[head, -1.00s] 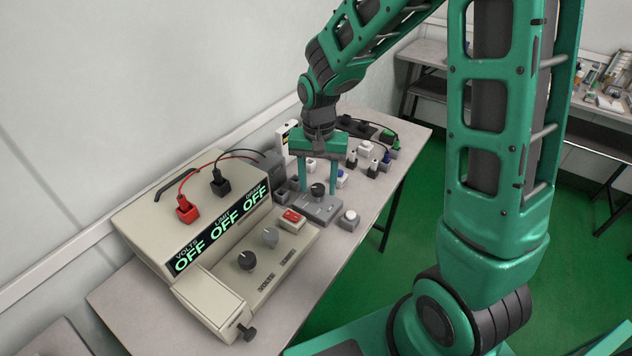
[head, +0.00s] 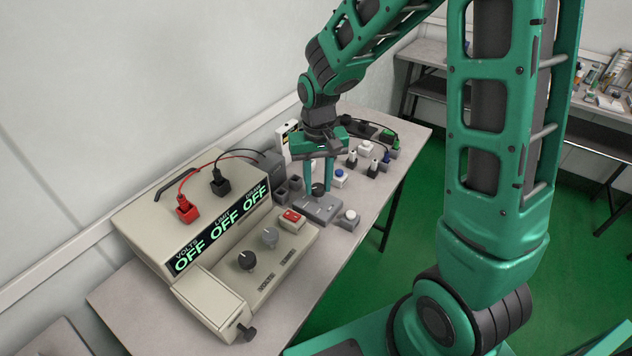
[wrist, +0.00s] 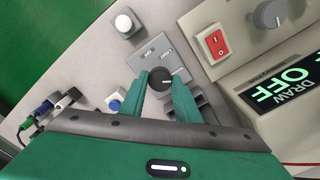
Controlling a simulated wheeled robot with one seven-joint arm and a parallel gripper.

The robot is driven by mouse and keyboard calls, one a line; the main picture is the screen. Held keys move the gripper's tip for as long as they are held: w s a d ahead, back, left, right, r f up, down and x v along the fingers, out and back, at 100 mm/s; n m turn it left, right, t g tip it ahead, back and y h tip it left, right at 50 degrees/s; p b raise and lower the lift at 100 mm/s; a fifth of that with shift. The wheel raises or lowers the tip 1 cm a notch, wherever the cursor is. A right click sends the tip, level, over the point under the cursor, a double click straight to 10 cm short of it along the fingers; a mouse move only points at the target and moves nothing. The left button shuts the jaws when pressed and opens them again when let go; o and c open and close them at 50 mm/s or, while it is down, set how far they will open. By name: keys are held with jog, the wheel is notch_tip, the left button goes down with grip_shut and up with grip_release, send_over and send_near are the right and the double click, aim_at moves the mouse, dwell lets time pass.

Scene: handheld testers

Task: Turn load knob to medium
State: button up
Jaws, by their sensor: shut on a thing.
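The load knob (head: 318,189) is a black round knob on a grey box (head: 316,208) on the bench. In the wrist view the knob (wrist: 160,79) sits between my two green fingers, and the box's plate (wrist: 152,52) shows the words "OFF" and "LIGHT". My gripper (head: 318,183) is shut on the knob, with one finger on either side. Part of the plate is hidden behind the fingers and knob, and no medium label can be read. In the wrist view my gripper (wrist: 160,82) points down at the box.
A beige power supply (head: 200,240) with displays reading OFF stands to the left. A red switch (head: 292,217) and a white button (head: 350,217) flank the box. A blue button (head: 339,176) and several small boxes and cables lie behind.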

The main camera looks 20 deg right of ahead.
aim_at(318, 186)
dwell(0.3)
jog(key=o, duration=1)
jog(key=shift+o, duration=0.2)
notch_tip(318, 186, up, 11)
jog(key=shift+f, duration=0.1)
jog(key=s+d+r+m, duration=0.2)
jog(key=s+d+r, duration=0.1)
jog(key=s+d, duration=0.85)
jog(key=s+d+f+m, duration=0.1)
jog(key=s+d, duration=0.4)
jog(key=s, duration=0.8)
jog(key=shift+s+d+f+m, duration=0.2)
jog(key=shift+s+d+m, duration=0.15)
jog(key=shift+m, duration=0.45)
